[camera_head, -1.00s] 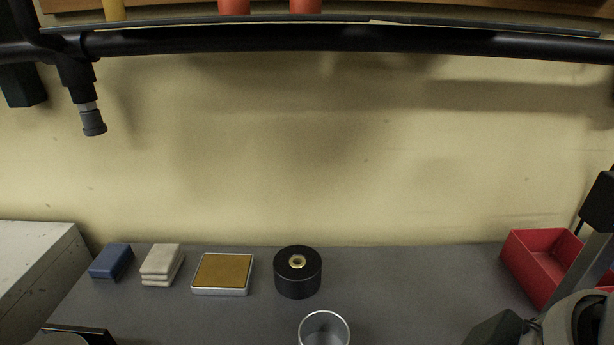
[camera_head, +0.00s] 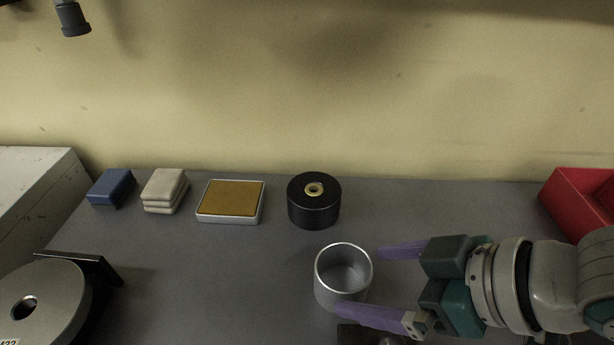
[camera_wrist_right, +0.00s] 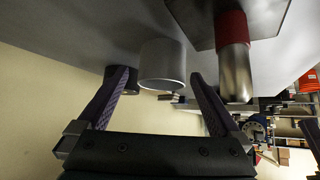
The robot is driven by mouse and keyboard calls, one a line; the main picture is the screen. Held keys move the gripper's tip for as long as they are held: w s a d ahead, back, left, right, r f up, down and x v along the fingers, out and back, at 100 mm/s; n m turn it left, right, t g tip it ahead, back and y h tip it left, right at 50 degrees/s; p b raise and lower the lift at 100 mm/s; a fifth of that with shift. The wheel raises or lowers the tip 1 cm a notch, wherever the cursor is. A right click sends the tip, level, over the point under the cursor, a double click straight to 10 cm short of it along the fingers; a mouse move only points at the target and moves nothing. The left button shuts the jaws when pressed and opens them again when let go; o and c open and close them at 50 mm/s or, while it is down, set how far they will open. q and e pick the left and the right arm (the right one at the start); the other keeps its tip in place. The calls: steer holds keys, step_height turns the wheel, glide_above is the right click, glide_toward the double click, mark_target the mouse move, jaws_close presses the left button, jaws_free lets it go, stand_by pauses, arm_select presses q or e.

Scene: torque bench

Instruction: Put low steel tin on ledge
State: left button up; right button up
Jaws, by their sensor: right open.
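The low steel tin (camera_head: 325,290) is an open, round, silver cup standing on the grey bench, right of the middle in the head view. My right gripper (camera_head: 360,281) comes in from the right, open, with its two purple fingers reaching toward the tin, one on the far side and one on the near side. In the right wrist view the tin (camera_wrist_right: 162,65) shows beyond and between the spread fingers (camera_wrist_right: 160,75). I cannot tell whether a finger touches it. No ledge can be made out now in the head view. My left gripper is not in view.
Behind the tin stand a black cylinder (camera_head: 314,210), a gold-topped block (camera_head: 232,200), a beige stack (camera_head: 164,190) and a blue block (camera_head: 111,187). A red bin (camera_head: 580,205) is at the right. A grey disc (camera_head: 50,310) is at the front left.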

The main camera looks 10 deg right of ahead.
mark_target(325, 276)
steer(key=b+x, duration=0.1)
steer(key=x, duration=0.4)
steer(key=shift+a+r, duration=0.1)
steer(key=shift+a, duration=0.15)
steer(key=shift+c, duration=0.2)
steer(key=c, duration=1.3)
